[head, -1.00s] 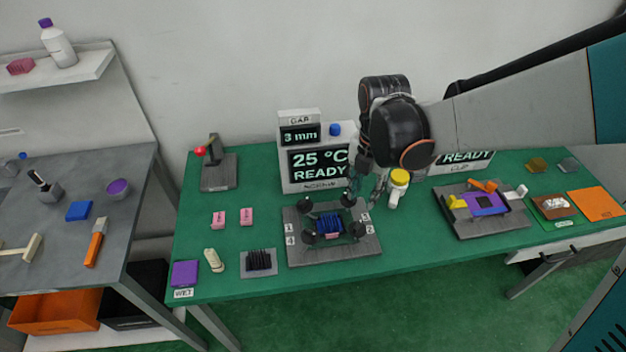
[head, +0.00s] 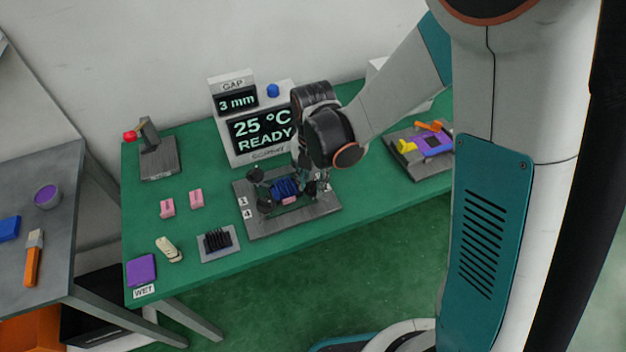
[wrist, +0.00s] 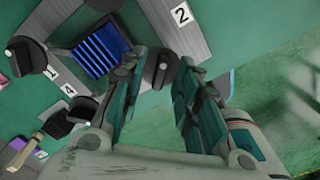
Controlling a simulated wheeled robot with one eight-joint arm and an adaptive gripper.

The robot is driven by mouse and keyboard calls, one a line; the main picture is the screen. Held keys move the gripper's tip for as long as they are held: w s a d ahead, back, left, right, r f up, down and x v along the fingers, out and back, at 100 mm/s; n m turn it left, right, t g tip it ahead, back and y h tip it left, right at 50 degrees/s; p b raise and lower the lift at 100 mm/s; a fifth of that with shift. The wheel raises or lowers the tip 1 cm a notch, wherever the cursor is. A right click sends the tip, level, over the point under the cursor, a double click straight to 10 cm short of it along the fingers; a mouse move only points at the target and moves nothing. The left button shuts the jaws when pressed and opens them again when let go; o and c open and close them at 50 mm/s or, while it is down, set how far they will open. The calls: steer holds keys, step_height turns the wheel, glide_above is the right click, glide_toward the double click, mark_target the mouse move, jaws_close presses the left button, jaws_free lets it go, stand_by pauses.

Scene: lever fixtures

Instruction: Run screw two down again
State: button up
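The lever fixture is a grey base plate (head: 262,231) with black screw knobs at its corners around a blue finned block (head: 285,187). Number labels 1 and 4 stand on its left edge. My gripper (head: 318,184) is low over the plate's right side, pointing down. In the wrist view its fingers (wrist: 163,62) are apart, with that knob between their tips; I see no clear contact. In the head view my gripper hides the right-hand knobs.
A display (head: 262,130) behind the plate reads 25 °C READY, under a gap display (head: 237,101) reading 3 mm. Pink blocks (head: 167,208), a black finned part (head: 217,240) and a purple pad (head: 141,270) lie left. Another fixture (head: 427,167) stands right.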

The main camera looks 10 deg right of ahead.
steer(key=shift+c, duration=0.6)
jaws_close()
